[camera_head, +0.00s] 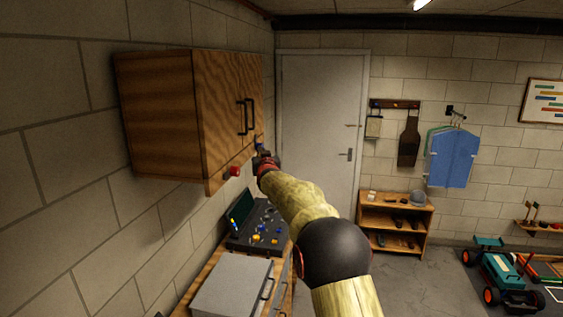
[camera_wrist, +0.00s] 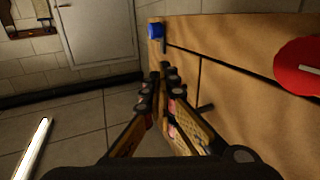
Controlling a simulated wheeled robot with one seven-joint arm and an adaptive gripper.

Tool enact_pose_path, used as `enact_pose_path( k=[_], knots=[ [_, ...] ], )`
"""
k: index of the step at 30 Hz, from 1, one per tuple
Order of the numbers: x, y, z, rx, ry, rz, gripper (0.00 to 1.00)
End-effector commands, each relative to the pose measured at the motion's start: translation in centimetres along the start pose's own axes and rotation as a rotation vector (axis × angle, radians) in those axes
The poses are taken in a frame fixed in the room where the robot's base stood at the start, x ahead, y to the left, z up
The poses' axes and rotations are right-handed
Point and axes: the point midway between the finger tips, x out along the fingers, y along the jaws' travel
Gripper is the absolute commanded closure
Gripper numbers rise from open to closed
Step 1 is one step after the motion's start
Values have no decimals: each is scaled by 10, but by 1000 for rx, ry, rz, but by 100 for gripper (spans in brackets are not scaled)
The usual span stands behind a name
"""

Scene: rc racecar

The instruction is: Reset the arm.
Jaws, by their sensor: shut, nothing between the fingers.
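My arm reaches forward from the lower right of the head view to the wall cabinet (camera_head: 155,115). My gripper (camera_head: 265,160) is at the lower right corner of that cabinet. In the wrist view my gripper (camera_wrist: 160,80) is shut with nothing between its fingers, close beside a wooden panel (camera_wrist: 225,50). Whether it touches the panel I cannot tell. A red round knob (camera_head: 234,171) sits by the cabinet's lower edge and also shows large in the wrist view (camera_wrist: 298,67). A blue knob (camera_wrist: 155,31) is just beyond the fingertips.
Below the cabinet are an open toolbox (camera_head: 240,240) and a grey box (camera_head: 230,288) on a wooden bench. A closed door (camera_head: 318,120) stands behind my arm. A low shelf (camera_head: 395,215) and an RC car (camera_head: 500,275) are at the right, with clear floor between.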

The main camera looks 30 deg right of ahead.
Motion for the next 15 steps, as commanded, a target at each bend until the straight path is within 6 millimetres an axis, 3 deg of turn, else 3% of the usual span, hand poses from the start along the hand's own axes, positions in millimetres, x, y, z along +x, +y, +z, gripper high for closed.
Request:
enact_pose_path(
  k=[6,15],
  knots=[
    [-17,40,2,-2,1,0,100],
    [-28,66,0,-1,0,-1,100]
  ],
)
